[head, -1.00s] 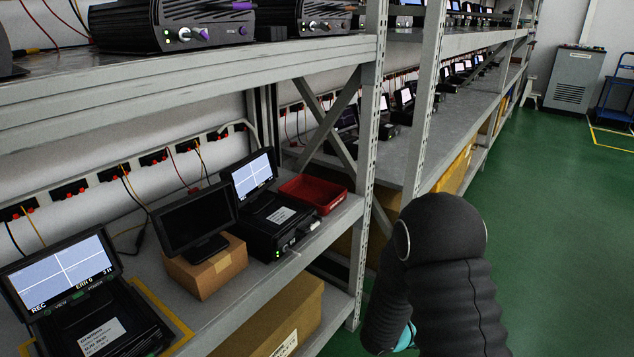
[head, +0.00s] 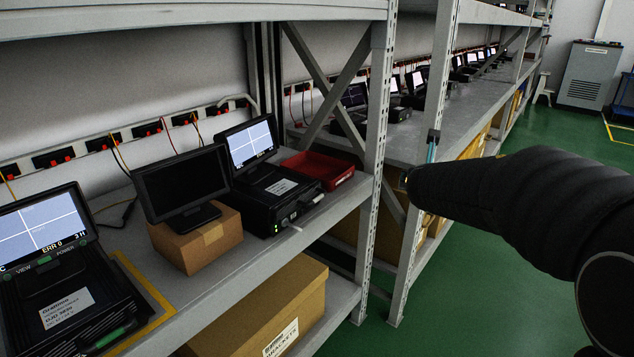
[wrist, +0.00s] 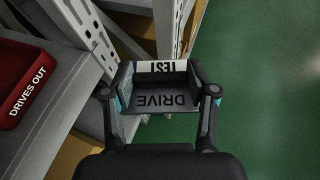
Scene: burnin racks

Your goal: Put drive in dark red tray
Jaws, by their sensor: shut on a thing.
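The drive (wrist: 162,98) is a dark block with "DRIVE" and a white "TEST" label in the wrist view. My gripper (wrist: 160,92) is shut on it, with a finger at each side. In the head view my arm reaches in from the right and my gripper (head: 432,150) shows small and partly hidden near a rack post. The dark red tray (head: 318,168) sits on the shelf at the back right corner, left of the post. In the wrist view the tray (wrist: 24,84), marked "DRIVES OUT", is at the left edge, apart from the drive, with only part showing.
A black recorder with a lit screen (head: 250,142) stands just left of the tray. A dark monitor (head: 180,185) rests on a cardboard box (head: 197,240). The perforated rack post (head: 375,150) stands between the tray and my gripper. Green floor (head: 480,290) is open at right.

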